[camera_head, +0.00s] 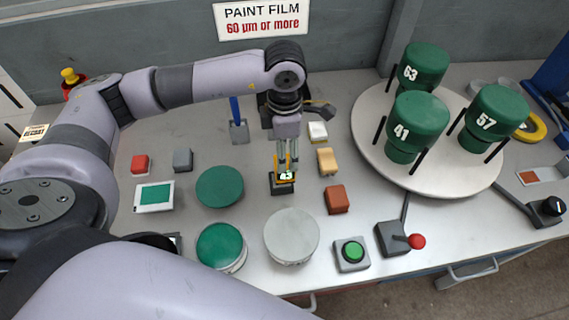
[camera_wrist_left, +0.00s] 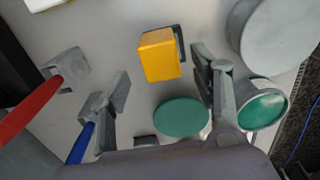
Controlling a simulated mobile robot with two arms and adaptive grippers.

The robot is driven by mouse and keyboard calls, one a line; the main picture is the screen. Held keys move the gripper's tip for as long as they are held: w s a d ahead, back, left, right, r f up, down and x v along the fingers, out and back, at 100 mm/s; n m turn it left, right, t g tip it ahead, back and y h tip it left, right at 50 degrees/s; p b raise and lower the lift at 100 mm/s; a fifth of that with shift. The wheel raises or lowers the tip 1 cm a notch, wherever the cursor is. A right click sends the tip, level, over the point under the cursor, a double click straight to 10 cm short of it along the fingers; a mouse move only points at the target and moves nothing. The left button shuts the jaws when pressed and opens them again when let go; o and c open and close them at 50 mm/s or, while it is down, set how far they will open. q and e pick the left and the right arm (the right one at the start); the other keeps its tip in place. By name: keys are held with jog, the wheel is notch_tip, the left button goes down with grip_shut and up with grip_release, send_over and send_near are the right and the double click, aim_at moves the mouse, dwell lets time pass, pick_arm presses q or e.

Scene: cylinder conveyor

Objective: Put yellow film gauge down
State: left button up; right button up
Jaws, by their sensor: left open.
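The yellow film gauge (camera_head: 285,176), with a small lit display, is at a dark stand (camera_head: 282,188) in the middle of the table. In the left wrist view the yellow gauge (camera_wrist_left: 159,56) shows as a block with a dark piece (camera_wrist_left: 179,43) at its far side. My left gripper (camera_head: 287,160) points down over the gauge. In its wrist view the left gripper's fingers (camera_wrist_left: 160,78) are spread wide, with gaps to the gauge on both sides. The gauge's contact with the stand is partly hidden. My right gripper is not in view.
Green discs (camera_head: 220,187) and a pale disc (camera_head: 291,236) lie near the gauge. A brown block (camera_head: 336,199), a tan block (camera_head: 327,161) and a green button (camera_head: 352,251) are to its right. A round turntable (camera_head: 365,130) holds green cylinders 41, 57 and 63.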

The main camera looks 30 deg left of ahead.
pick_arm(q)
jog(key=shift+r+b, duration=0.5)
jog(key=shift+r, duration=2.25)
